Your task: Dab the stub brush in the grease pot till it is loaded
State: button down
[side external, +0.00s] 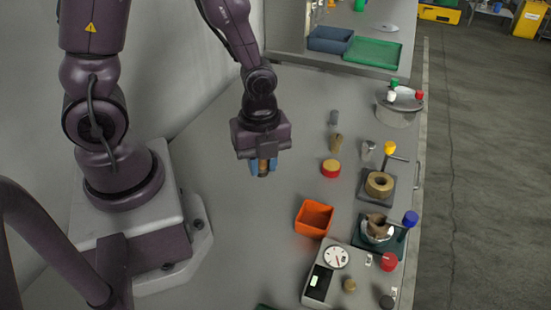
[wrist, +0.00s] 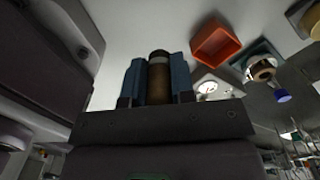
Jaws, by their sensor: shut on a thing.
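My gripper (side external: 263,172) is shut on the stub brush (side external: 263,167) and holds it above the bare grey bench, left of the other items. In the wrist view the brush (wrist: 159,82) stands between the two blue fingers of the gripper (wrist: 158,80). It has a brown body, a pale band and a dark end that points away from the gripper. A small round red pot with a yellow top (side external: 331,168), which looks like the grease pot, sits on the bench to the right of the gripper, apart from the brush. I cannot make it out in the wrist view.
An orange open bin (side external: 313,218) and a box with a dial (side external: 335,258) stand nearer the camera. Two stirred-tank stations (side external: 378,185) (side external: 378,230) line the right edge. A lidded vessel (side external: 400,105) stands farther back. Small brown and grey pieces (side external: 336,142) stand behind the red pot.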

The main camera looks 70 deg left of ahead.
jog(key=w+a+f, duration=0.2)
jog(key=w, duration=0.5)
jog(key=w+a+f, duration=0.2)
jog(key=w, duration=0.5)
send_near(331, 165)
jog(key=shift+w, duration=0.15)
jog(key=shift+f, duration=2.95)
jog(key=shift+f, duration=0.6)
jog(key=shift+r, duration=3.55)
